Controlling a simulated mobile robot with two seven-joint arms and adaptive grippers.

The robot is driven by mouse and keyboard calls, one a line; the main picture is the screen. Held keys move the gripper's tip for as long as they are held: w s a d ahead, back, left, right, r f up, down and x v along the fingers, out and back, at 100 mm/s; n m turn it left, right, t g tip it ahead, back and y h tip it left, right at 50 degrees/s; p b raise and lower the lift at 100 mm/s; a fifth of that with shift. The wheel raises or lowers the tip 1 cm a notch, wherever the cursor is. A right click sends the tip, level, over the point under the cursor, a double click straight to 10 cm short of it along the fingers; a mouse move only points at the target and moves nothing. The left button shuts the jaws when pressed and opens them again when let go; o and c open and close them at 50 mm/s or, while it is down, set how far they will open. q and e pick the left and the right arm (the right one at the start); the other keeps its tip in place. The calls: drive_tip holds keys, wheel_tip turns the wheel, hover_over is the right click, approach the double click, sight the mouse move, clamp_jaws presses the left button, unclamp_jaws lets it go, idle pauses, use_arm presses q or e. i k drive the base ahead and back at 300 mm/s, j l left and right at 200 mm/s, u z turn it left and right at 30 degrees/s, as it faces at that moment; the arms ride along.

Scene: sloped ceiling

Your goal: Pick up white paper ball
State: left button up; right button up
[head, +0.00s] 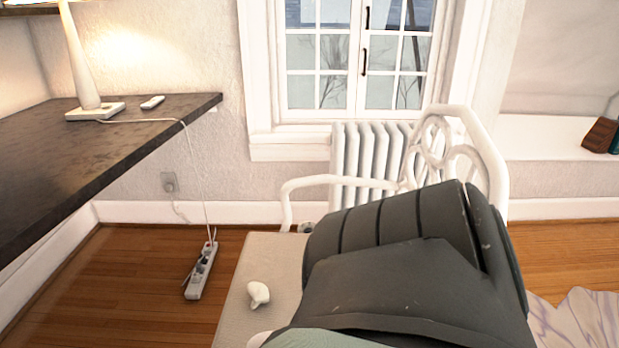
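A small white crumpled lump (258,294), which looks like the paper ball, lies on a beige seat (240,318) near the lower middle of the head view. A sliver of another white thing (258,340) shows at the bottom edge, mostly cut off. Neither of my grippers is in view.
The seat belongs to a white curved-frame chair (487,160). A dark desk (100,150) with a lamp (88,60) juts in at left. A power strip (201,272) with a cord lies on the wooden floor. A radiator (365,150) stands behind.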

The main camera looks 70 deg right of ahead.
sight(259, 292)
drive_tip(key=k+l+z, duration=0.1)
drive_tip(key=k+z, duration=0.3)
drive_tip(key=k+l+z, duration=0.25)
drive_tip(key=k+z, duration=0.15)
drive_tip(key=z, duration=0.6)
drive_tip(key=k+l, duration=0.15)
drive_tip(key=k, duration=0.3)
drive_tip(key=k+l, duration=0.15)
drive_tip(key=k, duration=0.3)
